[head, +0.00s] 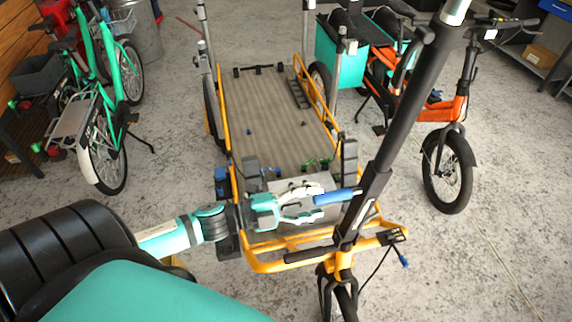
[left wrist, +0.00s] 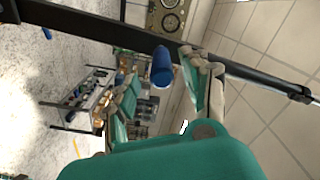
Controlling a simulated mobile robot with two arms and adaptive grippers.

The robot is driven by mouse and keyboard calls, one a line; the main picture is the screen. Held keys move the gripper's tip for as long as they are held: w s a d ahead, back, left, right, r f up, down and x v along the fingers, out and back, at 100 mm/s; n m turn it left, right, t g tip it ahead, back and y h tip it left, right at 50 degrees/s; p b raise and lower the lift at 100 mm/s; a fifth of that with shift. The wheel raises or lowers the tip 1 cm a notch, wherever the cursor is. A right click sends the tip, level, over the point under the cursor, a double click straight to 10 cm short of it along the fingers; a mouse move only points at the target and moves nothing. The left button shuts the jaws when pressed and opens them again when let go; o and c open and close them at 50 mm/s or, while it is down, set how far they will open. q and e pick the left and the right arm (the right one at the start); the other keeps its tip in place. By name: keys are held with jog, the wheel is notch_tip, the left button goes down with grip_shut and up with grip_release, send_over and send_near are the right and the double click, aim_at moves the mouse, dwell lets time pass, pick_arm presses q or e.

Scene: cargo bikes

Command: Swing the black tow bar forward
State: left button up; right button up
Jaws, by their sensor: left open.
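The black tow bar (head: 388,150) rises at a tilt from the front of the yellow-framed cargo bike. It also crosses the top of the left wrist view (left wrist: 262,73). A blue grip (head: 338,195) sticks out sideways from its lower part, toward my left gripper (head: 320,202). My left gripper is open, with its fingers at the free end of the blue grip. In the left wrist view the blue grip (left wrist: 162,68) shows between the spread fingers; whether they touch it I cannot tell. My right gripper is not in view.
The cargo bike's flat bed (head: 270,115) lies behind the bar, edged by a yellow rail (head: 222,100). A green bike (head: 105,85) stands at left, an orange bike (head: 455,105) at right. Concrete floor is clear between the bikes.

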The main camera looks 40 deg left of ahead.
pick_arm(q)
jog(key=v, duration=0.7)
dwell(0.4)
